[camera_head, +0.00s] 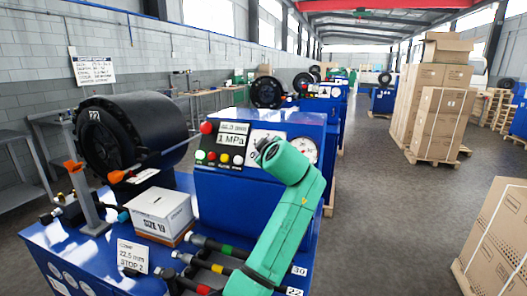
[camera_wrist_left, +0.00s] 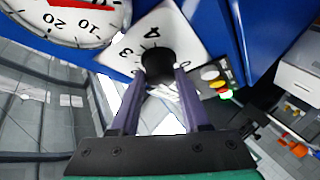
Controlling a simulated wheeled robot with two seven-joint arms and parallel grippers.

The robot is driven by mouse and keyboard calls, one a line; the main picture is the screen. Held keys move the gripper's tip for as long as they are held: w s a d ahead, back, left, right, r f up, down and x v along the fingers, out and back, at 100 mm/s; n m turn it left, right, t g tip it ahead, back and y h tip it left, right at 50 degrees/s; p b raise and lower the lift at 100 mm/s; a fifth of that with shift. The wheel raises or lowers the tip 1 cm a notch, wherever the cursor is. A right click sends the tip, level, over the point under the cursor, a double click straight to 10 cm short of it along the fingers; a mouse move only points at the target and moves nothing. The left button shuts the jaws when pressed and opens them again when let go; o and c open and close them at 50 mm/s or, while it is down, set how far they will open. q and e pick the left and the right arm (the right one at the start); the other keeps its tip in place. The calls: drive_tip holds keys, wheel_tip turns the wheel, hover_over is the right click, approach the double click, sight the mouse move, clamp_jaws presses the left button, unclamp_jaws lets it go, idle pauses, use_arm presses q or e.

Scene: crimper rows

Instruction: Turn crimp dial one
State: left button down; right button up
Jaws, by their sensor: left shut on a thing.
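The crimp dial is a black knob (camera_wrist_left: 157,62) on a white plate (camera_wrist_left: 178,30) with numbers, on the blue crimper's control box. My left gripper (camera_wrist_left: 164,76) is shut on the knob, a dark finger on each side of it. In the head view my green left arm covers the knob and the gripper, and only part of the white dial plate (camera_head: 257,135) shows. Beside it are a display (camera_head: 232,139) reading 1 MPa on its lower line and a round gauge (camera_head: 307,152). My right gripper is not in view.
A black crimp head (camera_head: 115,135) stands left of the control box (camera_head: 225,190). Colored buttons (camera_wrist_left: 215,80) sit close to the dial. Boxes on pallets stand right; the aisle is clear.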

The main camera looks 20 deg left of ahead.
use_arm(q)
drive_tip(key=shift+r+n+g, duration=0.1)
drive_tip(key=shift+n+g, duration=0.3)
drive_tip(key=shift+n, duration=0.3)
drive_tip(key=shift+c, duration=1.9)
unclamp_jaws()
drive_tip(key=b+v, duration=0.4)
drive_tip(key=v, duration=1)
drive_tip(key=shift+s, duration=0.25)
